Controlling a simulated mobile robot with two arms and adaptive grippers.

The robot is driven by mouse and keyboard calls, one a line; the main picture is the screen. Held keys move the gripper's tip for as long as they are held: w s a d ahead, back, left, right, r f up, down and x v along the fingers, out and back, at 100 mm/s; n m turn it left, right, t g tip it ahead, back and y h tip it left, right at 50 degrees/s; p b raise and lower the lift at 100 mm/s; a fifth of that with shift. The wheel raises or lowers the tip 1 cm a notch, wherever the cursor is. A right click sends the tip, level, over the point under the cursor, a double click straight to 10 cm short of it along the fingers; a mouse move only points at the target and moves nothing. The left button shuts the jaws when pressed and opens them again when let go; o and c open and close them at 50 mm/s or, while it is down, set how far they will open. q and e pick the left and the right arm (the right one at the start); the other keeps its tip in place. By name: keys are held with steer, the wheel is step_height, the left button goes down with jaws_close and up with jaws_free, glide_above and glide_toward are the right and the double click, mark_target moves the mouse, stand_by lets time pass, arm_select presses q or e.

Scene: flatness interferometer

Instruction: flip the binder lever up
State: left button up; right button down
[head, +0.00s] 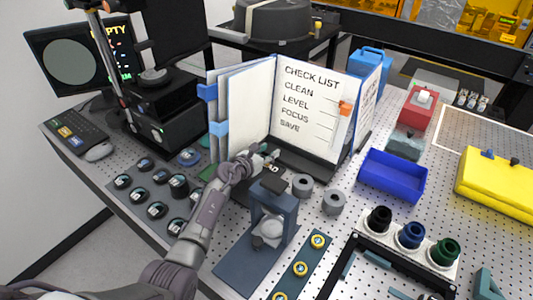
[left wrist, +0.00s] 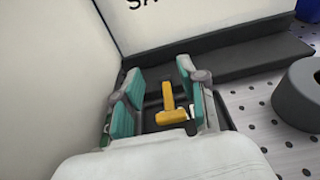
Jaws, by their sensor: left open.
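The open binder (head: 318,105), with a white "CHECK LIST" page and blue tabs, stands on a black base. In the left wrist view a yellow T-shaped lever (left wrist: 170,105) sits on a dark part at the foot of the pages (left wrist: 200,20). My left gripper (head: 268,155) is at the front foot of the binder. In the left wrist view the left gripper (left wrist: 157,90) is open, with a teal pad on each side of the lever. I cannot tell whether a pad touches it. In the head view I cannot make out the lever near the gripper. My right gripper is not in view.
Grey rings (head: 302,185) and a blue stand (head: 271,222) are close to the right of my left arm. Several dark round parts (head: 157,210) lie to its left. A blue bin (head: 393,176) is further right. Perforated table shows between them.

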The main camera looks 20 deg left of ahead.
arm_select(q)
steer(key=shift+w+r, duration=0.15)
steer(key=shift+w+d+r, duration=0.2)
steer(key=shift+w+r, duration=0.2)
steer(key=shift+w, duration=0.05)
steer(key=o, duration=1.1)
steer(key=shift+w+d, duration=0.1)
steer(key=shift+d, duration=0.05)
